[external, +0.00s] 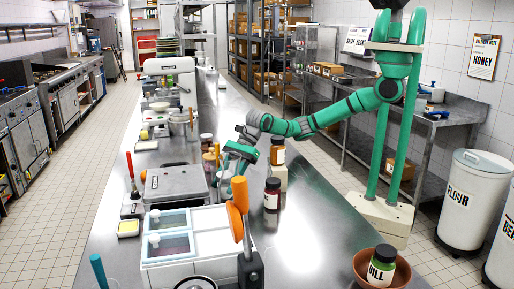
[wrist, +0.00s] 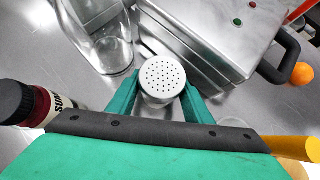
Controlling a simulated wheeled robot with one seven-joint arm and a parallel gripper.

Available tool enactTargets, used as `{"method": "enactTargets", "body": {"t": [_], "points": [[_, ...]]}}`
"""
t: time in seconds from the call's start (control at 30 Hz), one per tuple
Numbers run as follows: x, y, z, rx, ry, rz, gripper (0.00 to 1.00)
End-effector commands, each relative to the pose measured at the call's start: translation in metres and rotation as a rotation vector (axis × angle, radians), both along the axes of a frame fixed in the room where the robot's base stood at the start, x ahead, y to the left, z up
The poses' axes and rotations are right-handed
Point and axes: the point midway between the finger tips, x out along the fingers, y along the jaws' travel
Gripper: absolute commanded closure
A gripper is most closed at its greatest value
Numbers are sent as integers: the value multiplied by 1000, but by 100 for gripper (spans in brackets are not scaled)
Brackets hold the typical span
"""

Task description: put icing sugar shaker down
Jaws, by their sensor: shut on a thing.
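The icing sugar shaker (wrist: 163,78) has a round pale lid full of small holes, seen from above in the wrist view. My gripper (wrist: 155,95) has its green fingers closed on either side of it. In the external view my gripper (external: 232,158) is low over the steel counter, beside the grey press; the shaker is mostly hidden there. I cannot tell whether the shaker's base touches the counter.
A hinged metal press (wrist: 205,30) stands close by the shaker. A clear glass vessel (wrist: 112,48) is to its upper left. A dark-capped jar (external: 272,195) stands right of my gripper. A bowl (external: 400,277) holds a dill jar.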

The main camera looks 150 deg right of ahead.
Motion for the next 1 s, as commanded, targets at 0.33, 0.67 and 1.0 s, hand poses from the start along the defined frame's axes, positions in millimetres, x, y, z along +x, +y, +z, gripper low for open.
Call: {"method": "enactTargets", "body": {"t": [0.33,0.67,1.0], "points": [[0,0,-3,0,0,0,36],[0,0,2,-1,-1,1,36],[-41,6,43,-2,-3,0,36]]}}
